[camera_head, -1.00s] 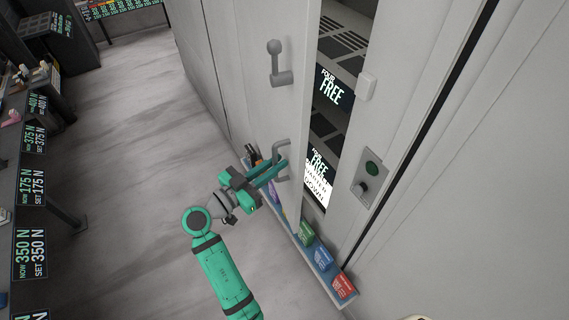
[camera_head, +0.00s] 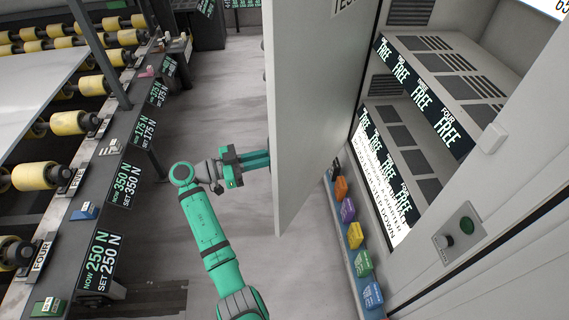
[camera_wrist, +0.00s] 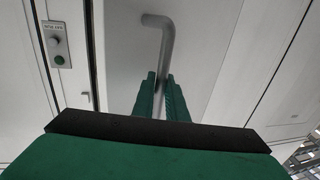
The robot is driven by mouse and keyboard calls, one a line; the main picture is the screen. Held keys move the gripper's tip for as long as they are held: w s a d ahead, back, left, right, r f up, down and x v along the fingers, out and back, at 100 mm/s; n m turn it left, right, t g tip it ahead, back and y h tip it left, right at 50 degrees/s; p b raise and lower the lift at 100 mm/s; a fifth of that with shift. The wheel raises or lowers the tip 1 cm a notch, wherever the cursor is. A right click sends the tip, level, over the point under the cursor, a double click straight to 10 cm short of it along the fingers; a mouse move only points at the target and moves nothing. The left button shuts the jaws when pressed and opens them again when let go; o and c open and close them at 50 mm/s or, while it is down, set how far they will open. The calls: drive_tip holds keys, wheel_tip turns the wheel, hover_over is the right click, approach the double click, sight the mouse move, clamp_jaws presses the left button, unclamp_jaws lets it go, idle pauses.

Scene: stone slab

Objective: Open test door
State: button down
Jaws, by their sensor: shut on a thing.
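The test door (camera_head: 320,110) is a tall pale grey panel. In the head view it stands swung wide open, its inner face toward me. My green gripper (camera_head: 268,159) is at the door's left edge, and its fingertips are hidden behind the panel. In the wrist view the gripper (camera_wrist: 160,88) is shut on the grey bar handle (camera_wrist: 166,42) of the door (camera_wrist: 125,35), with one finger on each side of the bar. The handle is hidden in the head view.
The opened cabinet shows shelves (camera_head: 440,62) with "FREE" labels. A blue ledge (camera_head: 352,262) with several coloured blocks runs along its foot. A control plate (camera_head: 458,232) with a green button is at right. A roller bench (camera_head: 95,195) stands at left; grey floor lies between.

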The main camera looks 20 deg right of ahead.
drive_tip(key=shift+w+a, duration=0.3)
drive_tip(key=shift+w, duration=0.3)
drive_tip(key=shift+w+a, duration=0.25)
drive_tip(key=shift+w, duration=0.35)
drive_tip(key=c, duration=1.8)
unclamp_jaws()
drive_tip(key=shift+o, duration=0.2)
drive_tip(key=shift+a, duration=0.1)
drive_tip(key=a, duration=1)
drive_tip(key=shift+w+a, duration=0.35)
drive_tip(key=shift+f, duration=0.15)
